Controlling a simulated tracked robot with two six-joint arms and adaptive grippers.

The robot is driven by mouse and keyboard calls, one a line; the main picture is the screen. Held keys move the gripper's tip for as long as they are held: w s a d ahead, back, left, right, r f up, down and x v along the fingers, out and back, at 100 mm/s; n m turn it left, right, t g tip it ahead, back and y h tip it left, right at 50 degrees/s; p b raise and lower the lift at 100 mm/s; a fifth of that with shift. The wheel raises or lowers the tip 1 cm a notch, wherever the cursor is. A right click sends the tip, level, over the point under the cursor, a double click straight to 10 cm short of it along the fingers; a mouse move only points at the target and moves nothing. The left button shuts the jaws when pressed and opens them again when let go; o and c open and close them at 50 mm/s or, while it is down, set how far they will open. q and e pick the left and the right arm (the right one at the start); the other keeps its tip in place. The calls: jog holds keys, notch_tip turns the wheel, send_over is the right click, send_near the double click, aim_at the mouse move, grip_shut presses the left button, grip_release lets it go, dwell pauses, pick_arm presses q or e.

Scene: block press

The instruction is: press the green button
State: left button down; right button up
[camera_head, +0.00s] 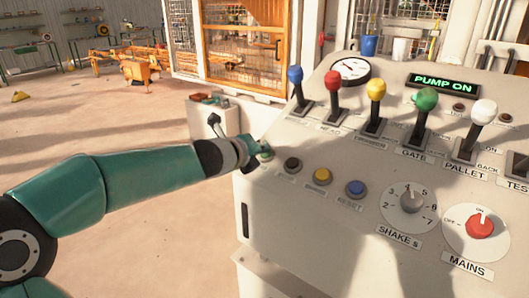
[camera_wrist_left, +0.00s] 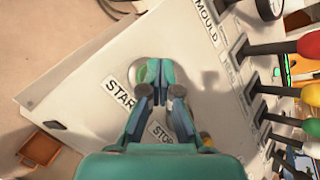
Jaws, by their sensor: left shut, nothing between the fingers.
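The green button (camera_head: 267,156) is at the left end of the button row on the pale control panel (camera_head: 300,215). My left gripper (camera_head: 260,146) is shut and empty, with its fingertips at the green button and hiding part of it. In the left wrist view the shut fingertips (camera_wrist_left: 160,72) lie over the green button (camera_wrist_left: 140,76), whose left edge shows beside the START label (camera_wrist_left: 119,93). I cannot tell whether the fingertips touch the button or whether it is pushed down.
Black (camera_head: 292,164), yellow (camera_head: 322,176) and blue (camera_head: 355,188) buttons continue the row to the right. Several levers with coloured knobs, such as the blue-knobbed lever (camera_head: 297,78), stand behind the row. A rotary dial (camera_head: 410,203) and a red mains switch (camera_head: 480,226) are at right.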

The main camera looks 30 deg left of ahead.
pick_arm(q)
jog(key=shift+s+r+p, duration=0.4)
jog(key=shift+r+p, duration=0.45)
jog(key=shift+s+r+p, duration=0.15)
jog(key=shift+r+p, duration=0.5)
jog(key=r+p, duration=0.1)
jog(key=s+r+p, duration=0.2)
jog(key=r+p, duration=0.1)
jog(key=shift+s+a+r, duration=0.1)
dwell(0.5)
